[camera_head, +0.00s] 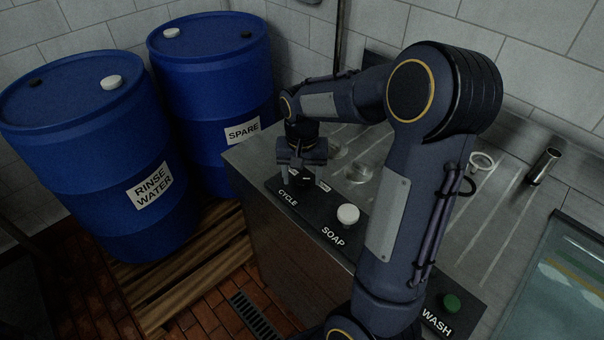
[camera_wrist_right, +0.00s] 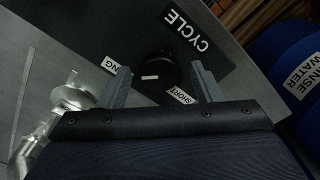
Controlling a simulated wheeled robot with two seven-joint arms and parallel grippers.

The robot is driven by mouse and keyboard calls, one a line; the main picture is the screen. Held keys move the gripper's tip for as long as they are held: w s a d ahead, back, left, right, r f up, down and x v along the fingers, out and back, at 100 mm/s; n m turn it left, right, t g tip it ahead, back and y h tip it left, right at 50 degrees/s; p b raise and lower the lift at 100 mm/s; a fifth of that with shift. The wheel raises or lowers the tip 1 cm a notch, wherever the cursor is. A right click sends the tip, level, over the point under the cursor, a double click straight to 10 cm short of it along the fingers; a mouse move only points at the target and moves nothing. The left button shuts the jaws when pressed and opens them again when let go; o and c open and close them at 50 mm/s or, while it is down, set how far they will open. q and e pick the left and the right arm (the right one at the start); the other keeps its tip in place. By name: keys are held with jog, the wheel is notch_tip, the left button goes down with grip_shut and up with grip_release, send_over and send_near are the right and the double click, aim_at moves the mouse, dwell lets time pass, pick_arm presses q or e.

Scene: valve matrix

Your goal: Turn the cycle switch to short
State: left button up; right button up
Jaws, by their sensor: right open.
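The cycle switch is a dark round knob (camera_wrist_right: 157,72) with a pale mark on it, on a black panel with the CYCLE label (camera_wrist_right: 187,32). In the wrist view the SHORT label (camera_wrist_right: 181,95) and a partly hidden label ending in NG (camera_wrist_right: 110,65) lie on either side of it. My right gripper (camera_wrist_right: 160,82) is open, its two fingers on either side of the knob; I cannot tell whether they touch it. In the head view my right gripper (camera_head: 301,180) points down over the CYCLE end of the panel, hiding most of the knob. My left gripper is not in view.
A white SOAP knob (camera_head: 348,214) and a green WASH button (camera_head: 451,302) sit further along the panel. Blue RINSE WATER (camera_head: 100,160) and SPARE (camera_head: 215,95) drums stand left on a wooden pallet (camera_head: 190,275). A metal pipe stub (camera_head: 545,165) rises from the steel counter.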

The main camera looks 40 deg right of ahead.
jog(key=c, duration=1)
jog(key=shift+n, duration=0.4)
jog(key=n, duration=0.3)
jog(key=shift+n, duration=0.4)
jog(key=n, duration=0.4)
jog(key=shift+r, duration=0.1)
jog(key=n+p, duration=0.1)
jog(key=n, duration=0.8)
jog(key=shift+n, duration=0.3)
